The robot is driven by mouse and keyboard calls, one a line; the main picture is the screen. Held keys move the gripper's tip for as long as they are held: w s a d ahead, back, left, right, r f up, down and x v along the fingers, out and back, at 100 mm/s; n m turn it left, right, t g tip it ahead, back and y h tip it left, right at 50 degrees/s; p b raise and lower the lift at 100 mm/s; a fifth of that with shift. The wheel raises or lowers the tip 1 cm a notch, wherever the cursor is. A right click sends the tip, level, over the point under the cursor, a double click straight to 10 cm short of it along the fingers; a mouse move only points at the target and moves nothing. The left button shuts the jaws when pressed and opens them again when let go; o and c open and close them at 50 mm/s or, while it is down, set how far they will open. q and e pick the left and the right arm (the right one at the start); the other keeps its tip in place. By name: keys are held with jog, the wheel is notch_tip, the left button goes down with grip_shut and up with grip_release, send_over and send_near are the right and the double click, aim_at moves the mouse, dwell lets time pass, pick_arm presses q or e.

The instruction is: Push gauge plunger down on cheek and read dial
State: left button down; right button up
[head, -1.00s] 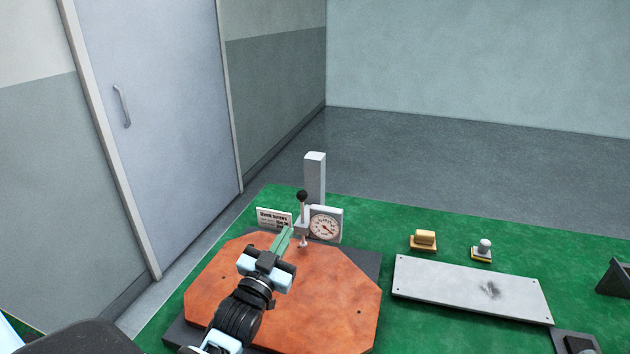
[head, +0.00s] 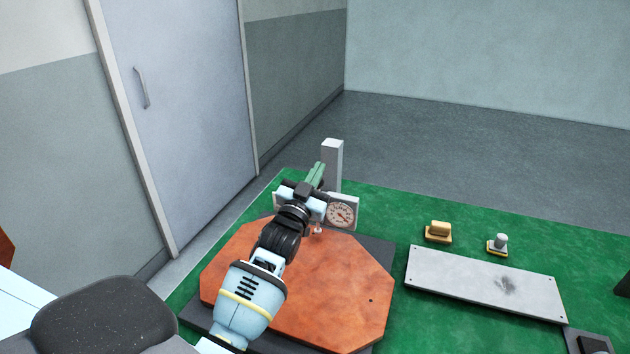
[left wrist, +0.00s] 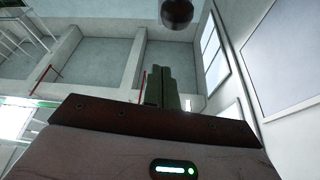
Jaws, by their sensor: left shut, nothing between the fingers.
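The cheek appears as an orange-brown plate (head: 335,285) with cut corners, lying on a dark base. The gauge dial (head: 341,214) faces me at the cheek's far edge, beside a pale post (head: 332,158); its needle is too small to read. The plunger's lower tip (head: 318,231) shows near the plate's far edge. My left gripper (head: 316,173) is shut and empty, raised in front of the gauge and hiding the plunger's upper part. In the left wrist view, a dark ball knob (left wrist: 176,12) is beyond and above the shut green fingertips (left wrist: 160,72), apart from them in the picture.
A pale metal plate (head: 486,284) lies on the green tabletop (head: 400,210) to the right. A wooden-handled block (head: 438,232) and a small white-topped piece (head: 498,244) stand behind it. A dark fixture (head: 590,343) is at the lower right. A small card is mostly hidden behind my gripper.

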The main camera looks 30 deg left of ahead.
aim_at(319, 188)
pick_arm(q)
jog(key=shift+w+a+f, duration=0.15)
jog(key=shift+w+f, duration=0.1)
jog(key=shift+f, duration=0.35)
jog(key=shift+w+a+f, duration=0.2)
jog(key=shift+f, duration=0.35)
jog(key=shift+w+a+f, duration=0.15)
jog(key=shift+w+f, duration=0.1)
jog(key=shift+f, duration=0.35)
pick_arm(e)
jog(key=shift+f, duration=0.1)
